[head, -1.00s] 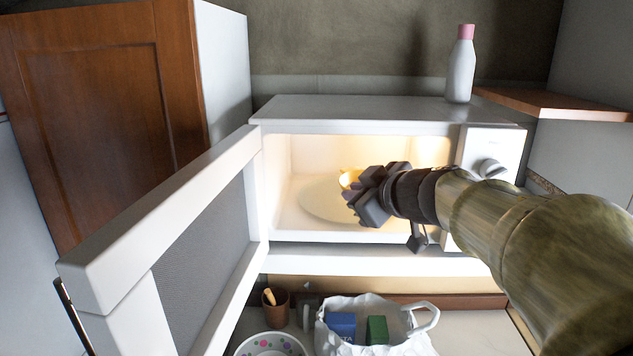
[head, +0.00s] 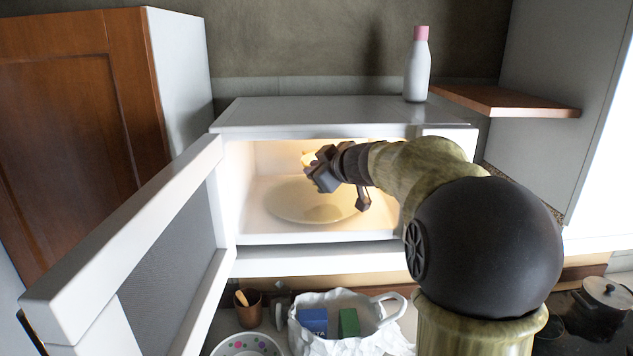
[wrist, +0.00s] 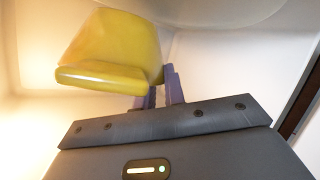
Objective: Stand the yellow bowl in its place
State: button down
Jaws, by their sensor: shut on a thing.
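The yellow bowl (wrist: 110,50) shows large in the wrist view, tilted, with its rim at my fingers. My gripper (wrist: 165,88) is shut on it. In the head view, my gripper (head: 318,172) is inside the open white microwave (head: 340,113), and only a small yellow part of the bowl (head: 309,159) shows behind it. The bowl is held above the pale round turntable plate (head: 290,205) on the microwave floor. The gripper hides most of the bowl in the head view.
The microwave door (head: 130,255) stands open at left. A white bottle with a pink cap (head: 416,70) stands on top at right, by a wooden shelf (head: 505,100). Below are a bag with boxes (head: 345,340), a brown cup (head: 248,310), a dotted dish (head: 245,345) and a pot (head: 605,295).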

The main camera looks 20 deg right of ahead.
jog(key=shift+w+f+b, duration=0.15)
jog(key=shift+f+b, duration=0.35)
jog(key=shift+f, duration=1.3)
jog(key=shift+r, duration=0.1)
jog(key=shift+s, duration=0.25)
jog(key=shift+f, duration=0.2)
jog(key=c, duration=1.5)
grip_release()
jog(key=shift+w, duration=0.1)
